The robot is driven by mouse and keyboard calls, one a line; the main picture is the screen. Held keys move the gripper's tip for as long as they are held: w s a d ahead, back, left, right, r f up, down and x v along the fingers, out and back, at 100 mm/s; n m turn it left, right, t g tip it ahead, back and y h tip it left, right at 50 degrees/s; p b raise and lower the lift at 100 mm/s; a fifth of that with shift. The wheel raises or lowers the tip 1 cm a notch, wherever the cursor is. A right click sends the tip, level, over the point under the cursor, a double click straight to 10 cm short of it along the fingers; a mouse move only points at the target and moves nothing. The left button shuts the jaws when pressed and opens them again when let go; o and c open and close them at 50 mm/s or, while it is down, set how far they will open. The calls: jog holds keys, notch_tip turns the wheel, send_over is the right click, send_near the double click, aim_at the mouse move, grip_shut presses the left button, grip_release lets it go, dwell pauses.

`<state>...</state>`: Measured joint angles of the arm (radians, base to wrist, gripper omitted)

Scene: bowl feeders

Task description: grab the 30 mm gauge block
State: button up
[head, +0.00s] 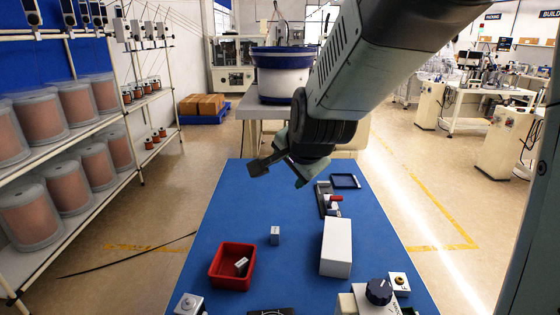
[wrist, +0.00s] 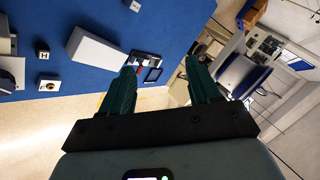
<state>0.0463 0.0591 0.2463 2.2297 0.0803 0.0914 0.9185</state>
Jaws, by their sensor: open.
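A small grey-white block (head: 275,235) stands upright on the blue table, left of the white box. A second small pale block (head: 241,264) lies tilted inside the red bin (head: 216,280). I cannot read a size on either, so I cannot tell which is the 30 mm gauge block. My gripper (head: 279,174) is open and empty, high above the far part of the table. In the wrist view its two dark green fingers (wrist: 160,70) are spread apart with nothing between them. A small block (wrist: 134,5) shows at that view's top edge.
A white box (head: 337,247) stands right of the middle. Behind it are a dark holder with a red part (head: 333,200) and a black-rimmed tray (head: 345,181). A dark-knobbed device (head: 378,291) is at the near right. The table's far left is clear.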

aim_at(275, 230)
jog(key=w+a+f+m+t+y, duration=0.1)
jog(key=w+a+f+m, duration=0.2)
jog(key=w+f+m, duration=0.3)
jog(key=w+a+f+m+t+y, duration=0.1)
jog(key=w+a+f+m, duration=0.2)
jog(key=w+f+m, duration=0.35)
jog(key=f+m+t+h, duration=0.1)
jog(key=f+m, duration=0.4)
jog(key=f, duration=0.2)
jog(key=w+f+m+t+h, duration=0.1)
jog(key=f+m+h, duration=0.1)
jog(key=f+m, duration=0.2)
jog(key=d+f+m+t+h, duration=0.1)
jog(key=f+m, duration=0.4)
jog(key=f, duration=0.4)
jog(key=shift+w+f+m, duration=0.3)
jog(key=shift+f+m, duration=0.05)
jog(key=shift+f, duration=0.05)
jog(key=x, duration=0.5)
jog(key=shift+w+d+f, duration=0.1)
jog(key=shift+d+x, duration=0.2)
jog(key=shift+x, duration=1.15)
jog(key=shift+d+x, duration=0.2)
jog(key=shift+x, duration=1.15)
jog(key=shift+f, duration=0.1)
jog(key=c, duration=1.1)
grip_shut()
